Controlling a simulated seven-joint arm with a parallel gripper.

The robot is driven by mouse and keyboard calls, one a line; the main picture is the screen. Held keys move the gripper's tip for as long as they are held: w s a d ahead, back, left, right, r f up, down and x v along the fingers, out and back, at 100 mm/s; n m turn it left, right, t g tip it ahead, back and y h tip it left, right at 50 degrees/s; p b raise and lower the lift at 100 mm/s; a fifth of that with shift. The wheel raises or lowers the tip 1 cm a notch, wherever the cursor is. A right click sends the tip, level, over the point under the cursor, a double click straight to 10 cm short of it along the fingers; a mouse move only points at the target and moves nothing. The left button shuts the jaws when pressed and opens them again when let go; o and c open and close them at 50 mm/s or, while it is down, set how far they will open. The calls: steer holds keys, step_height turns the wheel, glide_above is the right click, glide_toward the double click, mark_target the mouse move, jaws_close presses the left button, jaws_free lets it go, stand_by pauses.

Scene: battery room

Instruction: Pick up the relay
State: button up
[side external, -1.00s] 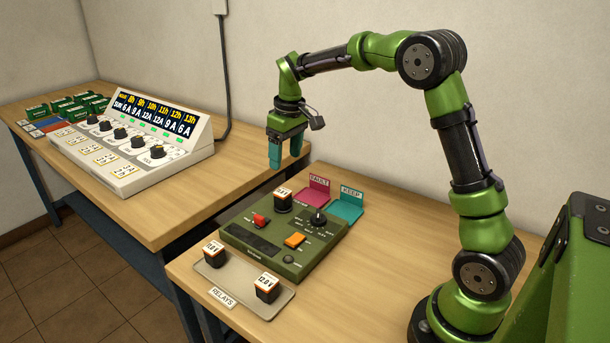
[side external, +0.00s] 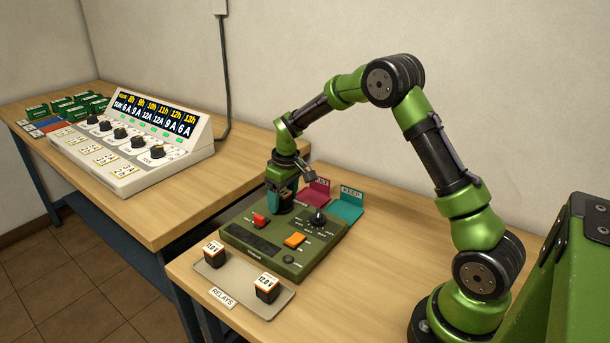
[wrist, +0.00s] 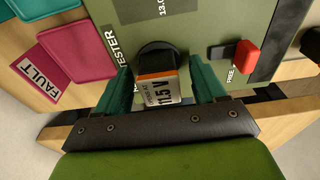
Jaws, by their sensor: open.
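A black relay with an orange-and-white label reading 11.5 V (wrist: 158,91) sits upright in the socket of the green tester (side external: 262,244). My gripper (wrist: 163,84) is open, with one teal finger on each side of this relay. A small gap shows beside the fingers in the wrist view. In the side view my gripper (side external: 282,200) is low over the tester's back left corner and hides most of the relay. Two more relays stand on the beige RELAYS tray (side external: 240,289): a left one (side external: 214,256) and a right one marked 12.0 V (side external: 267,290).
A pink FAULT tray (side external: 316,198) and a teal KEEP tray (side external: 348,209) lie behind the tester. The tester has a red switch (side external: 260,221), a black knob (side external: 318,219) and an orange button (side external: 294,240). A white console (side external: 130,150) stands on the other bench.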

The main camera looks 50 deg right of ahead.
steer(key=c, duration=1.1)
